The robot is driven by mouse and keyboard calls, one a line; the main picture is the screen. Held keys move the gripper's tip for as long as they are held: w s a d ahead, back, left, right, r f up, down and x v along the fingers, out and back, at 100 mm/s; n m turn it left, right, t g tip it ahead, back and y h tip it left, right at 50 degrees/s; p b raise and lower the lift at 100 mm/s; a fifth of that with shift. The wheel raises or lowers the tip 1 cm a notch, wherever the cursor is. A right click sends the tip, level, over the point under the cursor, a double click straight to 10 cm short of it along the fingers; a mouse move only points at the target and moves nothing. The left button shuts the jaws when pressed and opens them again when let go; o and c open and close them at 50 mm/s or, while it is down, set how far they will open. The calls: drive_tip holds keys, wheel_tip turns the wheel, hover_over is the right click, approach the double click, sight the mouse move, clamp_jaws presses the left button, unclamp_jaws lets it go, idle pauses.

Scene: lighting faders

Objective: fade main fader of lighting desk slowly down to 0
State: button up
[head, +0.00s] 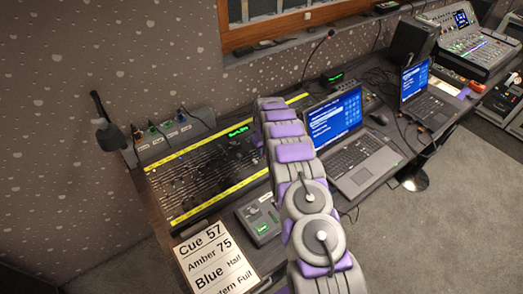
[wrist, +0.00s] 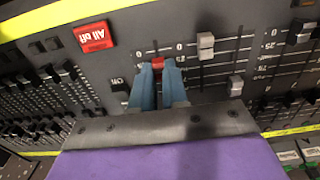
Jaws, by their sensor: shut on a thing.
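The lighting desk (head: 232,183) is a long dark panel with yellow strips along its long edges, seen in the head view. In the wrist view, my gripper (wrist: 157,70) has its two blue fingers closed around a small red fader knob (wrist: 157,62). The knob sits near a "0" mark on its scale, but the fingers hide most of its slot. In the head view my arm covers part of the desk, and the fingertips are hard to make out.
In the wrist view, a red "All off" button (wrist: 95,36) lies left of my fingers. A white fader knob (wrist: 206,42) and another white knob (wrist: 236,86) stand to the right. An open laptop (head: 336,120) and a cue sign (head: 215,258) flank my arm.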

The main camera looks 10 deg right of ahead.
drive_tip(key=shift+s+d, duration=0.4)
drive_tip(key=shift+s, duration=0.45)
idle(2.6)
drive_tip(key=o, duration=0.5)
drive_tip(key=shift+c, duration=0.2)
drive_tip(key=shift+f, duration=0.1)
drive_tip(key=shift+r+p, duration=0.8)
drive_tip(key=shift+r, duration=2.2)
